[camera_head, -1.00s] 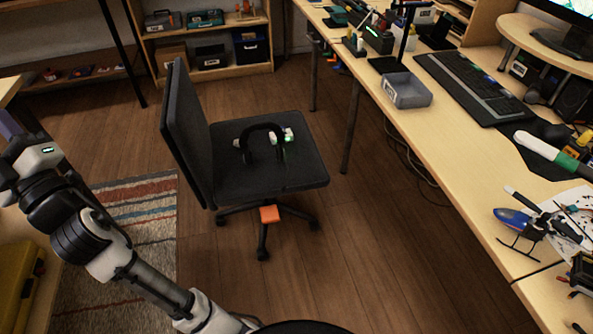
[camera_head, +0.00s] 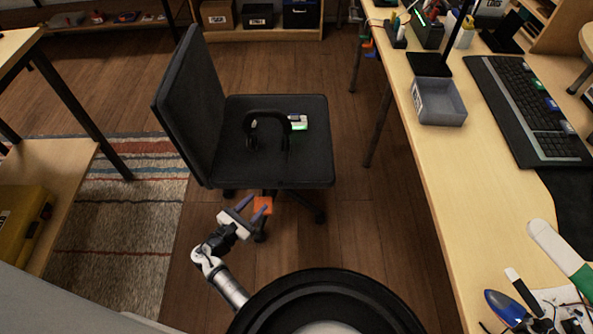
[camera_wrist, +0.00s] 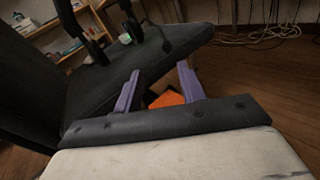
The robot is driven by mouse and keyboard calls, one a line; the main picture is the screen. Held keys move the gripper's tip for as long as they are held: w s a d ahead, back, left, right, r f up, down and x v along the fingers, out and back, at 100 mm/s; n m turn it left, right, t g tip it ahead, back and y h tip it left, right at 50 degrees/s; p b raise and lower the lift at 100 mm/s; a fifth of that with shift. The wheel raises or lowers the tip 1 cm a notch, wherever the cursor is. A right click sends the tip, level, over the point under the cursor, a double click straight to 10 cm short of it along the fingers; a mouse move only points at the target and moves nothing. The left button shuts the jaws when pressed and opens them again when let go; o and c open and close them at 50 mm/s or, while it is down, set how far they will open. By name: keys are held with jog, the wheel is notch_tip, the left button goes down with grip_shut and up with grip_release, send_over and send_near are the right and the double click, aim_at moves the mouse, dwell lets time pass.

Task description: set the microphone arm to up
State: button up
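A black headset (camera_head: 268,124) rests on the seat of the dark office chair (camera_head: 310,165), and its microphone arm cannot be made out clearly. A small white device with a green light (camera_head: 298,123) lies beside the headset on the seat. In the wrist view, the lower part of the headset (camera_wrist: 95,48) shows at the top left, beyond my gripper. My gripper (camera_head: 252,208) is in front of the chair, below the seat edge, with its purple fingers spread apart.
The chair back (camera_head: 188,110) rises left of the seat. An orange part (camera_head: 263,205) on the chair base is close behind my fingers. A long desk (camera_head: 440,190) with a grey bin (camera_head: 440,100) stands to the right. Wooden floor is clear between chair and desk.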

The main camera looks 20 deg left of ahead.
aim_at(284, 180)
jog(key=shift+n, duration=0.3)
jog(key=b+x, duration=0.1)
jog(key=x, duration=0.3)
jog(key=d+b+x, duration=0.1)
jog(key=x, duration=0.3)
jog(key=b+x, duration=0.1)
jog(key=x, duration=0.3)
jog(key=shift+d+f, duration=0.15)
jog(key=shift+d, duration=0.1)
jog(key=shift+x, duration=0.75)
jog(key=shift+c, duration=0.3)
grip_shut()
